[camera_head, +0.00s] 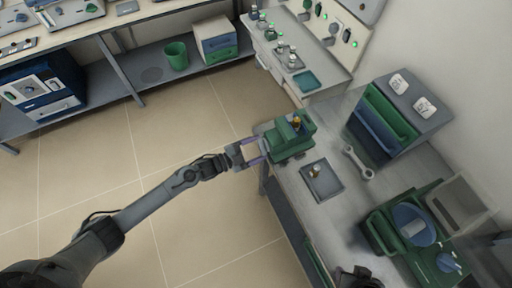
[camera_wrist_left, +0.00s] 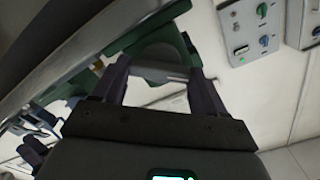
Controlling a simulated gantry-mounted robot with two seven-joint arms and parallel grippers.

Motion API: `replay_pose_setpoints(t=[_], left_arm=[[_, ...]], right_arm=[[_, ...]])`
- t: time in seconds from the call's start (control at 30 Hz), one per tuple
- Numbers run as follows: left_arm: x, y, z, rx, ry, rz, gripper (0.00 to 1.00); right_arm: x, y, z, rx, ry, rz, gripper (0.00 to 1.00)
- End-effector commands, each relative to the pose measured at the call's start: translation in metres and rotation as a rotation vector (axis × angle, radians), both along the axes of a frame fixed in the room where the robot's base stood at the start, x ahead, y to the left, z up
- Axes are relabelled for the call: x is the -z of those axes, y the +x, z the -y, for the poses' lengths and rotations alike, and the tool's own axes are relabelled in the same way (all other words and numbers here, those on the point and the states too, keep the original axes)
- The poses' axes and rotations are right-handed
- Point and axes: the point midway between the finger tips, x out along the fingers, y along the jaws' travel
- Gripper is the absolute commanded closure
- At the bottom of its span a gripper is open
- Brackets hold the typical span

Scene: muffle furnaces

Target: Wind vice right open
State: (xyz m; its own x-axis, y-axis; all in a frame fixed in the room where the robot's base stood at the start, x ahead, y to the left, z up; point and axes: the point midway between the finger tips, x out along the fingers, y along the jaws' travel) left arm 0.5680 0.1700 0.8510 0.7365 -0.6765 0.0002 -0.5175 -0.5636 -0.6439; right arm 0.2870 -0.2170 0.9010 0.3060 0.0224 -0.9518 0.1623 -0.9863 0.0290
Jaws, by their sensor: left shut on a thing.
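The green vice (camera_head: 287,140) stands at the left edge of the right-hand bench, with a small yellowish part on top. My left gripper (camera_head: 253,152) is at the vice's left side, over the bench edge, its fingers reaching toward the vice. In the left wrist view the gripper (camera_wrist_left: 160,85) has its fingers spread around the vice handle (camera_wrist_left: 178,78), seen as a thin pale bar. Green vice parts (camera_wrist_left: 182,45) show behind the fingers. The exact contact is hard to make out. My right gripper's fingers do not show.
A grey tray (camera_head: 322,181) with a small part and a spanner (camera_head: 358,162) lie right of the vice. A green-and-blue cabinet (camera_head: 385,125) stands behind them. A green machine with a blue bowl (camera_head: 415,225) is at lower right. Open floor (camera_head: 190,130) lies left.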

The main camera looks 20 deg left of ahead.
Motion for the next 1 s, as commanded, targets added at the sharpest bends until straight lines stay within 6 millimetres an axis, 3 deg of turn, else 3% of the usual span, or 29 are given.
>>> replay_pose_setpoints(t=[0.8,0.83,1.0], left_arm=[[-0.0002,0.0001,-0.0001,0.0,-0.1,-0.092,0.58],[-0.0002,0.0001,-0.0001,0.0,-0.1,-0.092,0.26],[-0.0002,0.0001,-0.0001,0.0,-0.099,-0.091,0.02]], right_arm=[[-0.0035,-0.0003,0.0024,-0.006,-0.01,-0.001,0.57],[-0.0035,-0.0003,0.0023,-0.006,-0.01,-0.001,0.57],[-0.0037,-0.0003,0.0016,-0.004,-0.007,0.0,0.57]])
